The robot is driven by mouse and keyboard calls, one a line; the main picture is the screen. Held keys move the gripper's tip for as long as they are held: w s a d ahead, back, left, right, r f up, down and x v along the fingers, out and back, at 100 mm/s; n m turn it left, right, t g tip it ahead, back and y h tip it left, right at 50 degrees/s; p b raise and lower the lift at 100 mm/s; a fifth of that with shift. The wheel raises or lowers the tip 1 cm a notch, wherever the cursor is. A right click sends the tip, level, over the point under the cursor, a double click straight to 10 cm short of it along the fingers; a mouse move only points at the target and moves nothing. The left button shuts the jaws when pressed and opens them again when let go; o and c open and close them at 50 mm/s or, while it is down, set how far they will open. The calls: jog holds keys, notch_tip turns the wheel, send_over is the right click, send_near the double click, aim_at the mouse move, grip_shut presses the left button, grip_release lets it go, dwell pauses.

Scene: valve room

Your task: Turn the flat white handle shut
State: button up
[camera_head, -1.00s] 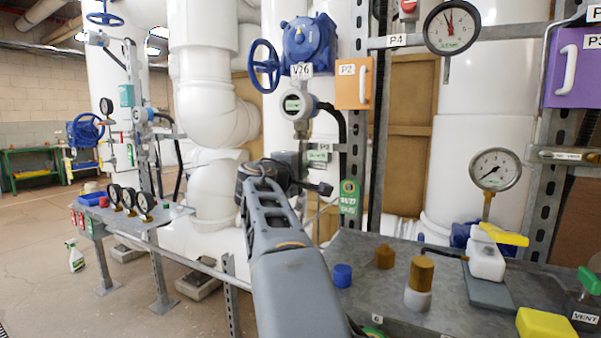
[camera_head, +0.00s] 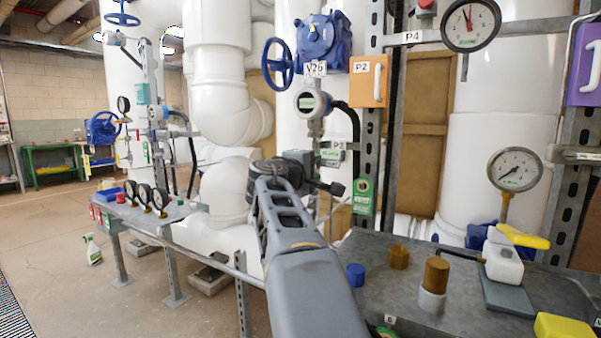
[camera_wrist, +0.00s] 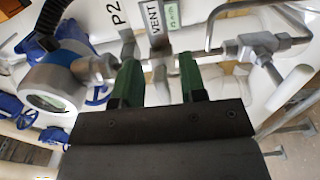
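A white, rounded bar (camera_wrist: 291,88) hangs beside a metal pipe fitting (camera_wrist: 262,45) at the right of the wrist view. It may be the white handle, but I cannot tell whether it is flat or how it is mounted. My gripper (camera_wrist: 158,62) shows two green fingers, spread apart, in front of a thin horizontal pipe and a VENT tag (camera_wrist: 155,18). I see nothing clearly held between them. In the head view my arm reaches forward to the piping below the round gauge (camera_head: 311,102), and its fingers are hidden there.
An orange P2 box (camera_head: 368,84) with a white pull stands above right of my arm. A blue handwheel (camera_head: 277,63) is above. A metal bench (camera_head: 400,300) carries a blue cap (camera_head: 356,275) and a white valve with yellow handle (camera_head: 503,262). Open floor lies left.

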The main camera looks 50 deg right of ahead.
jog(key=p+v, duration=0.1)
jog(key=v, duration=1.2)
